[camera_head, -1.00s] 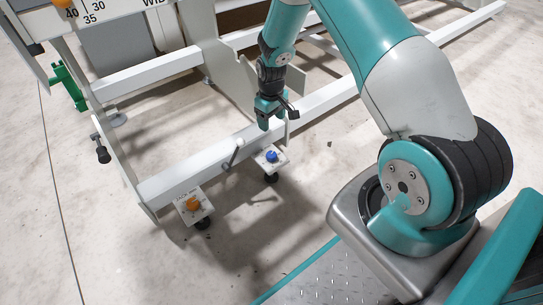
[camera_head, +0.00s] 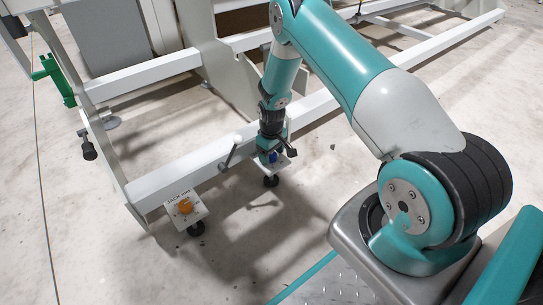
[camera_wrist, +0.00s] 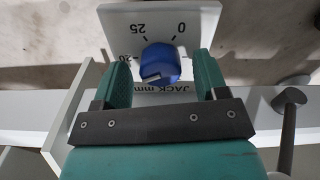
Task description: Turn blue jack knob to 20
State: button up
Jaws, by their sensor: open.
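The blue jack knob (camera_wrist: 160,63) sits on a white plate (camera_wrist: 178,20) marked "JACK mm", with 0, 25 and 20 readable upside down in the wrist view. My gripper (camera_wrist: 162,70) is open, with one green finger on each side of the knob and gaps visible between them. A pale mark on the knob points toward the lower left, near the 20. In the head view the knob (camera_head: 273,157) is mostly hidden behind my gripper (camera_head: 270,153), which reaches down over the plate.
An orange knob (camera_head: 185,206) on a similar plate stands at the left end of the white beam (camera_head: 205,164). Open floor lies in front.

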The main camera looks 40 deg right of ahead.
jog(key=c, duration=0.9)
jog(key=shift+r+m+p, duration=0.25)
jog(key=shift+m+p, duration=0.75)
jog(key=shift+p, duration=0.2)
jog(key=shift+c, duration=0.2)
jog(key=shift+f+m+p, duration=0.25)
jog(key=shift+m+p, duration=0.35)
jog(key=shift+m, duration=0.8)
jog(key=o, duration=0.9)
jog(key=shift+o, duration=0.2)
jog(key=shift+r, duration=0.15)
